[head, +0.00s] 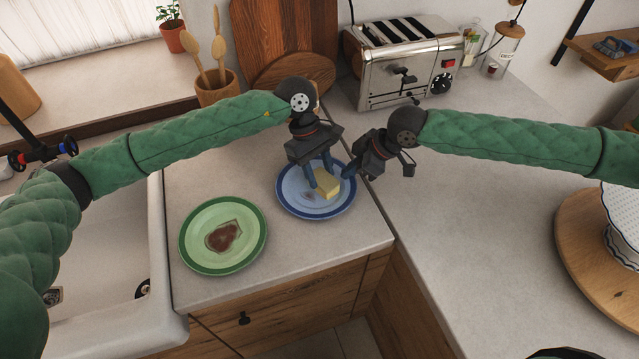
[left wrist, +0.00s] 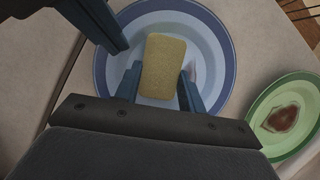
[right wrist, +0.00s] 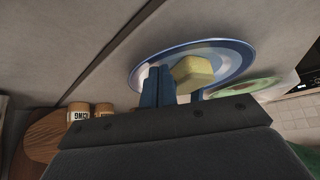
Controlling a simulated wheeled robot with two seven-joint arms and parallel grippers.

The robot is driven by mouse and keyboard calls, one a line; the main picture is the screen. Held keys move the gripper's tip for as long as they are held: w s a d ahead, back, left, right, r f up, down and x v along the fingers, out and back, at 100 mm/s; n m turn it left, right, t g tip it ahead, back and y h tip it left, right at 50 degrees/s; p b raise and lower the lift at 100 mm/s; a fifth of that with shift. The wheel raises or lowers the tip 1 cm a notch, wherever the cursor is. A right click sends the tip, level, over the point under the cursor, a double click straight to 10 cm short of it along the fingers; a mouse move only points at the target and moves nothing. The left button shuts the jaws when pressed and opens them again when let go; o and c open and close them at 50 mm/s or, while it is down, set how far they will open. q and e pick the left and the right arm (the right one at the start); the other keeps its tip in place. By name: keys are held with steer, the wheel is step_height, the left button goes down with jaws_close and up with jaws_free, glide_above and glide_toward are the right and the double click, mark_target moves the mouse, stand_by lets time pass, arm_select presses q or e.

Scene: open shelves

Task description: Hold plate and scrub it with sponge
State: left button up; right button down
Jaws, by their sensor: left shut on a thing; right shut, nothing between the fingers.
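The blue-rimmed plate (head: 288,201) lies flat on the counter corner. My left gripper (head: 320,180) points down over it, shut on the yellow sponge (head: 328,189). In the left wrist view the sponge (left wrist: 163,67) sits between the two fingers, over the plate's middle. A small brownish mark shows on the plate beside the sponge. My right gripper (head: 349,172) is shut and empty at the plate's right rim; in the right wrist view its closed fingers (right wrist: 158,84) overlap the rim (right wrist: 190,48). I cannot tell whether they touch it. The sponge's underside is hidden.
A green-rimmed plate (head: 254,256) with a dark red-brown stain lies front left. The sink (head: 95,275) is at the left. A toaster (head: 405,65), utensil pot (head: 217,87) and wooden boards (head: 270,40) stand behind. The right counter (head: 470,190) is mostly clear.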

arm_select(q)
steer(key=shift+w+d, duration=0.2)
steer(key=shift+w, duration=0.3)
steer(key=shift+s+a, duration=0.25)
steer(key=shift+s, duration=0.4)
steer(key=shift+a, duration=0.75)
steer(key=shift+w+a, duration=0.35)
steer(key=shift+w, duration=0.15)
steer(key=shift+w+d+f, duration=0.1)
steer(key=shift+w+d, duration=0.15)
steer(key=shift+w, duration=0.35)
steer(key=shift+w+d, duration=0.1)
steer(key=shift+d, duration=0.65)
steer(key=shift+s+d, duration=0.35)
steer(key=shift+s, duration=0.2)
steer(key=shift+w+a, duration=0.4)
steer(key=shift+w, duration=0.15)
